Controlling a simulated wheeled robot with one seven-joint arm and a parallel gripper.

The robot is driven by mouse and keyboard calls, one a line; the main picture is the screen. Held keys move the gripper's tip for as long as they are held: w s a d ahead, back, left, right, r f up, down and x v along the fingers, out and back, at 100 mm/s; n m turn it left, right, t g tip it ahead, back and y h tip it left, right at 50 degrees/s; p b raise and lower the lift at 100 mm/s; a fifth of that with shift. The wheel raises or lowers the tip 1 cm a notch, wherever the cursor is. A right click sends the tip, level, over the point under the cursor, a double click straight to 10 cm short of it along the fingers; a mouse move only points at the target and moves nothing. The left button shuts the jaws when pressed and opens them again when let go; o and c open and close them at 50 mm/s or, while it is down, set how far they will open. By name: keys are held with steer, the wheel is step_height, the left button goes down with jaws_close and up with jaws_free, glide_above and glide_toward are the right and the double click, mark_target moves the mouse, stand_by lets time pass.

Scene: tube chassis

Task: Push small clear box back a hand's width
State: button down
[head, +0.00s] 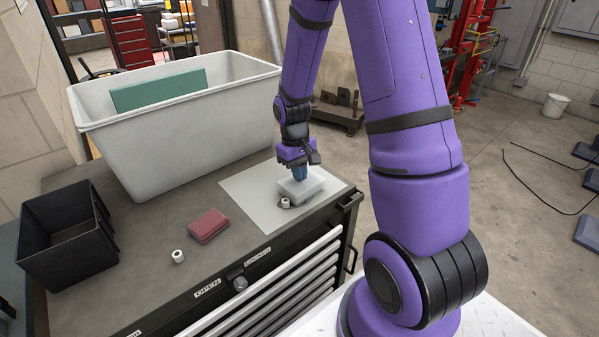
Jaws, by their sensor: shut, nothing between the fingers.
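The small clear box (310,188) sits on a pale grey sheet (250,190) at the right end of the dark cabinet top. It looks whitish and see-through. My gripper (299,177) is shut, pointing down at the box's left part, with its blue fingertips hiding some of the box. I cannot tell whether the fingers touch the box or are just in front of or above it. A small white roll (285,203) lies close to the box's near left corner.
A large white tub (170,150) holding a green panel (158,90) stands behind and left. A black bin (62,250), a red folded cloth or pouch (208,226) and another white roll (178,256) are to the left. The cabinet's right edge is close to the box.

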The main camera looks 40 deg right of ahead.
steer(key=w, duration=1.3)
steer(key=shift+w+d+f, duration=0.1)
steer(key=shift+d+f, duration=0.05)
steer(key=shift+f, duration=0.2)
